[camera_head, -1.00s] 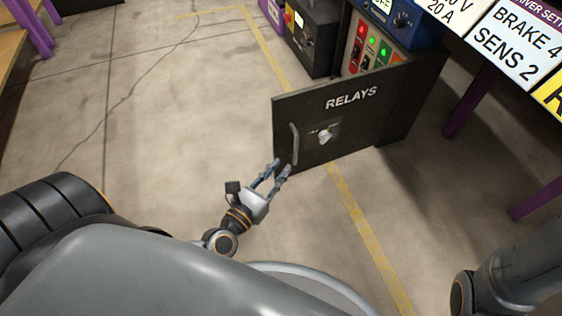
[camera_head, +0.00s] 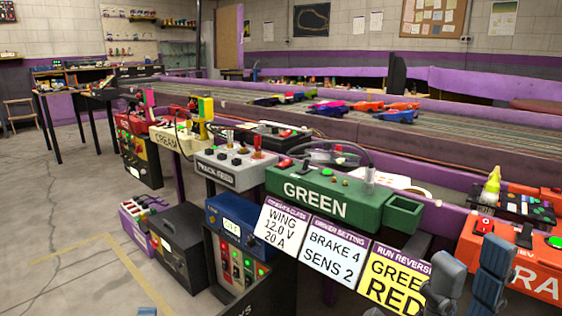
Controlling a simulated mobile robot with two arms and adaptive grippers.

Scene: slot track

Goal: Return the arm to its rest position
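My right gripper (camera_head: 470,268) is at the bottom right, in front of the signs and the orange box. Its two blue-grey fingers stand upright with a gap between them, and nothing shows between them. A small blue-grey piece at the bottom edge, left of the relay cabinet, looks like a tip of my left gripper (camera_head: 147,311); the remainder is out of frame. The relay cabinet's dark door (camera_head: 268,296) shows only in part at the bottom, with the end of its lettering cut off. Its switch panel (camera_head: 236,264) is visible above the door.
A green control box (camera_head: 325,198) and a grey one (camera_head: 233,168) line the track's near edge. Hanging signs (camera_head: 335,250) are below the green box. An orange box (camera_head: 535,262) is behind my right gripper. Open concrete floor (camera_head: 60,240) lies at left.

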